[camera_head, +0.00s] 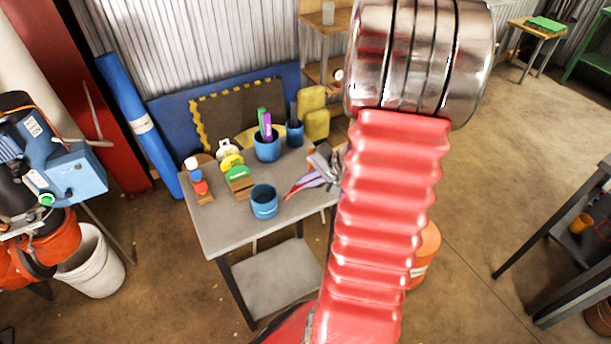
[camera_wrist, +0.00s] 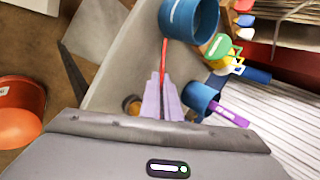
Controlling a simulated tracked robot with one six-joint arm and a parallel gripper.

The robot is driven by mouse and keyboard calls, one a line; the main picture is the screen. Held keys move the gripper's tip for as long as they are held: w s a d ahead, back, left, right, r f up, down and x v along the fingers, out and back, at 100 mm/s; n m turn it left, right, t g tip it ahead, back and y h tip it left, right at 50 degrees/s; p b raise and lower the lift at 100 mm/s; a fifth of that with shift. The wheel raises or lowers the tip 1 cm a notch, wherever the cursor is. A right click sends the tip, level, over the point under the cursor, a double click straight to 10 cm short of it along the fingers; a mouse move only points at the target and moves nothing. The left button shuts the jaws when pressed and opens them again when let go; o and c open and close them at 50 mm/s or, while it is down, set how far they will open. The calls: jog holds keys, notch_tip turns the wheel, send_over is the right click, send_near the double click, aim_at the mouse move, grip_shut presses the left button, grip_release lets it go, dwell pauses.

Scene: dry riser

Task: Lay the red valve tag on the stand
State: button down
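My gripper (camera_wrist: 163,78) has its two pale purple fingers close together, with a thin red piece (camera_wrist: 164,52) between their tips. This looks like the red valve tag, seen nearly edge-on; it also shows in the head view (camera_head: 298,186), pointing left above the grey table. My gripper in the head view (camera_head: 312,181) is partly hidden by my red arm. The stand appears to be the wooden block (camera_head: 242,190) left of it, with green (camera_head: 237,173), yellow (camera_head: 230,161) and white (camera_head: 224,149) tags in a row. The green tag also shows in the wrist view (camera_wrist: 218,46).
An empty blue cup (camera_head: 264,203) stands between my gripper and the wooden block. A blue cup with green and purple markers (camera_head: 267,147) and another blue cup (camera_head: 295,133) stand behind. Coloured pieces on a wooden base (camera_head: 204,199) are at left. The table's (camera_head: 225,232) front is clear.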

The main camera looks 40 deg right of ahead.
jog(key=shift+f, duration=0.4)
jog(key=c, duration=1.9)
grip_release()
jog(key=shift+c, duration=0.2)
jog(key=v, duration=0.7)
